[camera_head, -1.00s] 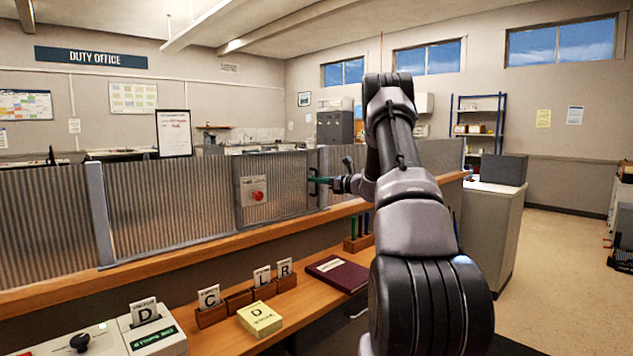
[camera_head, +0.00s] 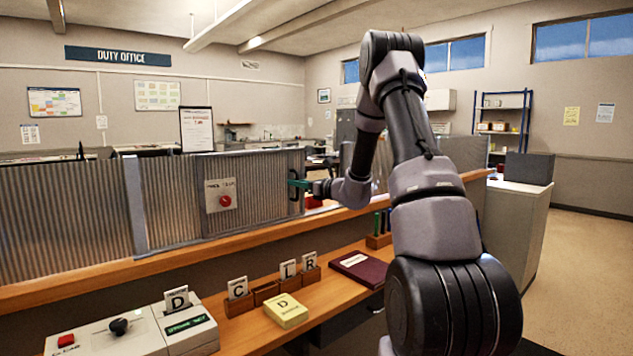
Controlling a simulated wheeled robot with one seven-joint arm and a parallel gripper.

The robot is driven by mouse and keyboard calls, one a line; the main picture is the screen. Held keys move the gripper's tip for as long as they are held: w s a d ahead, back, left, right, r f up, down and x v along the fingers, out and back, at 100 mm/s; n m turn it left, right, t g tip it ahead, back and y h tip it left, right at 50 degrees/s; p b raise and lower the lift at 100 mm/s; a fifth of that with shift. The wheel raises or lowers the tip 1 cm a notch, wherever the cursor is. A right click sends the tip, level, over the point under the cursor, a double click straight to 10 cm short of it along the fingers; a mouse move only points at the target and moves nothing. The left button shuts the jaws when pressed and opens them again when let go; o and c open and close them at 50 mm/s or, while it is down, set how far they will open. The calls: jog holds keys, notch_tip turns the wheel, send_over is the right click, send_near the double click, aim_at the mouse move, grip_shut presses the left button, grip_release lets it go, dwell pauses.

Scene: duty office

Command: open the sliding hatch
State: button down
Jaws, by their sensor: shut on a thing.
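The sliding hatch (camera_head: 262,208) is a grey corrugated panel above the wooden counter. A pale plate (camera_head: 220,195) with a red round knob is on it. A dark upright handle (camera_head: 294,192) is at its right end. My gripper (camera_head: 297,184), with green fingers, reaches the handle from the right and is shut on it. The finger contact is small and partly unclear. An open gap shows between the hatch's right edge and the panel farther right, partly hidden by my arm.
A red object (camera_head: 314,203) shows in the gap. The lower desk holds a control box (camera_head: 110,337), lettered card holders (camera_head: 240,301), a yellow block (camera_head: 286,311) and a maroon book (camera_head: 358,267). Floor (camera_head: 590,235) is clear at right.

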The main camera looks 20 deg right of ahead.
aim_at(270, 184)
jog(key=a, duration=0.2)
jog(key=s+a, duration=0.1)
jog(key=a, duration=0.1)
jog(key=s+a, duration=0.1)
jog(key=a, duration=0.1)
jog(key=shift+s+a, duration=0.25)
jog(key=shift+a, duration=0.15)
jog(key=c, duration=0.9)
grip_release()
jog(key=v, duration=1.1)
jog(key=shift+w, duration=0.1)
